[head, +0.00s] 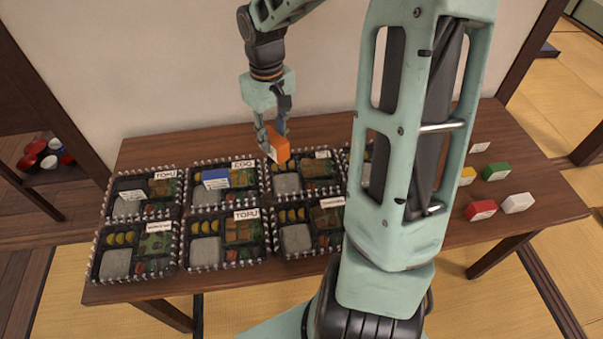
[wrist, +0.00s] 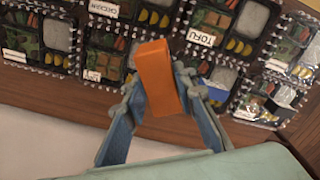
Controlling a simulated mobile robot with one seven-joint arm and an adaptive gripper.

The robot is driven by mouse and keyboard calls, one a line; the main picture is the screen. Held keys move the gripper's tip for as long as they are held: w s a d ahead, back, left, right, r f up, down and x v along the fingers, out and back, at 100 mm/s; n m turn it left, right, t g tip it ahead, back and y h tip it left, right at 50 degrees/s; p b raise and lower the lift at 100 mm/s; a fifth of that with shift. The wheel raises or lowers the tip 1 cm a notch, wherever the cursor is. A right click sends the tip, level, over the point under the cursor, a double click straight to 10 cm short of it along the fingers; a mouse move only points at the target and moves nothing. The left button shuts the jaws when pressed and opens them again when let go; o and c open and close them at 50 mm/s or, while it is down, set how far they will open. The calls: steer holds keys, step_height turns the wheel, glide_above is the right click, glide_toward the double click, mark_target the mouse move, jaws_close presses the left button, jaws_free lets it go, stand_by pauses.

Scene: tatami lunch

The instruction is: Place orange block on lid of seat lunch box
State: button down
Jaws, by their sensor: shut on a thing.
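My gripper (head: 273,130) is shut on the orange block (head: 278,145) and holds it above the back row of lunch boxes. In the wrist view the orange block (wrist: 158,80) sits between the two blue fingers. Several black lunch boxes with clear lids stand in two rows on the table. The block is over or near a back-row lunch box (head: 300,193), whose label I cannot read. Left of it is a lunch box labelled EGG (head: 262,196) with a blue block (head: 216,179) on its lid. Which box is the seat lunch box I cannot tell.
Red (head: 480,210), white (head: 517,203), green (head: 496,171) and yellow (head: 467,176) blocks lie at the right. My arm hides part of the table's middle. A wall stands behind.

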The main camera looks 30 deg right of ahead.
steer(key=s+d+f+n+b, duration=0.2)
steer(key=d+f+n+b, duration=0.15)
steer(key=d+n, duration=0.4)
steer(key=s+d+f+n+b, duration=0.2)
steer(key=s+d+f+n, duration=0.15)
steer(key=d, duration=0.75)
glide_above(300, 174)
steer(key=shift+n, duration=0.3)
steer(key=f, duration=0.9)
steer(key=shift+s+f, duration=0.2)
steer(key=shift+f, duration=0.15)
steer(key=shift+w+f, duration=0.15)
steer(key=shift+f, duration=1.55)
